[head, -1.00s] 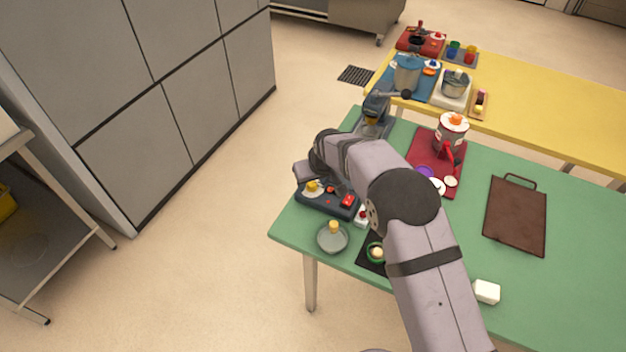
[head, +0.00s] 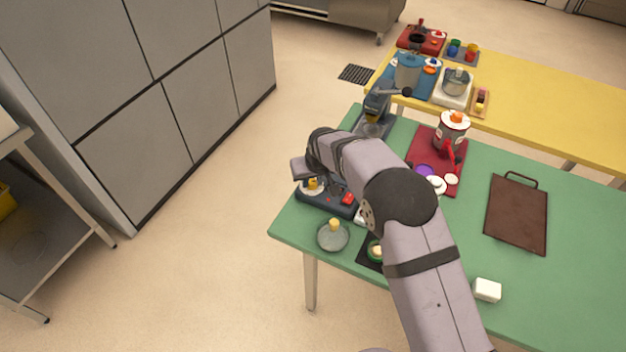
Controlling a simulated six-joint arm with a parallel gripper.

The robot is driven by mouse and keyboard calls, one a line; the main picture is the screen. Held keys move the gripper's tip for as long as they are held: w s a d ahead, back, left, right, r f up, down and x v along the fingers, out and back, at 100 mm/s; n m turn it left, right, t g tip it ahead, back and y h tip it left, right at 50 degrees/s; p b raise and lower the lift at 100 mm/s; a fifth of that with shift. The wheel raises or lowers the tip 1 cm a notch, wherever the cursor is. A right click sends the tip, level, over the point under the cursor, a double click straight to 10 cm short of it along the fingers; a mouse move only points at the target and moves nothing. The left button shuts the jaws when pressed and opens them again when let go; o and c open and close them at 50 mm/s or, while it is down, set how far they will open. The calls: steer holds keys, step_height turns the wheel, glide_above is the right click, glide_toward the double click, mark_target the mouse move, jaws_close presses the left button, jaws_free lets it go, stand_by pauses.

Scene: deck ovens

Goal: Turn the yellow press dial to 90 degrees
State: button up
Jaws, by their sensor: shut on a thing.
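The yellow press dial (head: 312,182) stands on a pale round plate on the dark control panel (head: 322,205), at the near left corner of the green table, in the head view. My gripper (head: 307,176) is over the dial, at the end of my bent arm. It is shut on the dial, though my wrist hides most of the fingers and the contact. The dial's angle is too small to read.
A red button (head: 348,198) is on the same panel. A grey round lid (head: 333,237) with a yellow knob lies just in front. A dark machine (head: 377,105) stands behind. A brown board (head: 516,214) and a white block (head: 487,290) are at the right on the green table (head: 590,250).

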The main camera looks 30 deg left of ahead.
steer(key=o, duration=1)
steer(key=shift+b+v, duration=1.25)
steer(key=shift+v, duration=2.4)
